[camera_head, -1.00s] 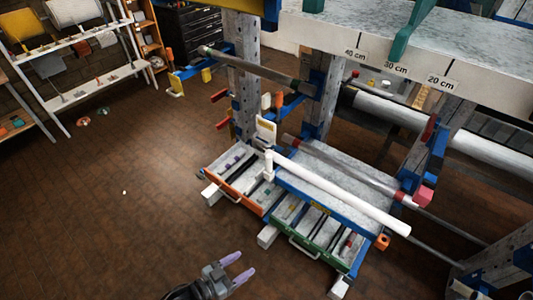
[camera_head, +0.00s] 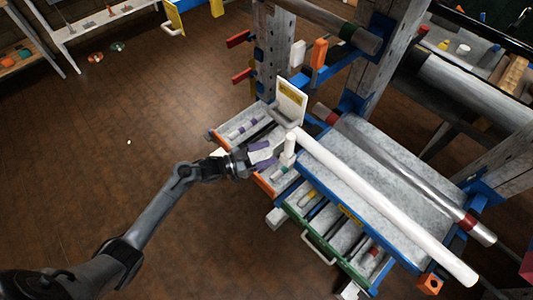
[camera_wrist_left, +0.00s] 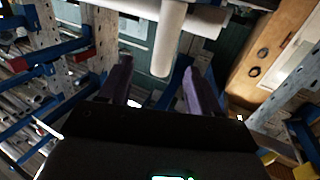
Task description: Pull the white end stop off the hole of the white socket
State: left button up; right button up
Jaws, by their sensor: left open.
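In the left wrist view a white cylinder (camera_wrist_left: 168,42) hangs from a white crosswise tube, near and between the open fingertips (camera_wrist_left: 157,68). Contact is not visible. My right gripper is not in view.
The long white tube (camera_head: 390,208) runs over a blue-edged rack with an orange-fronted drawer and a green-fronted drawer (camera_head: 325,238). A white plate with a yellow label (camera_head: 291,97) stands close behind the white piece. A grey pipe (camera_head: 400,170) lies farther right.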

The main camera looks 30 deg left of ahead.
pick_arm(q)
jog(key=w, duration=0.1)
send_over(293, 153)
jog(key=shift+w+a+r+b, duration=0.15)
jog(key=shift+w+r+b, duration=0.15)
jog(key=shift+w+b, duration=0.15)
jog(key=shift+s, duration=0.1)
jog(key=c, duration=1.1)
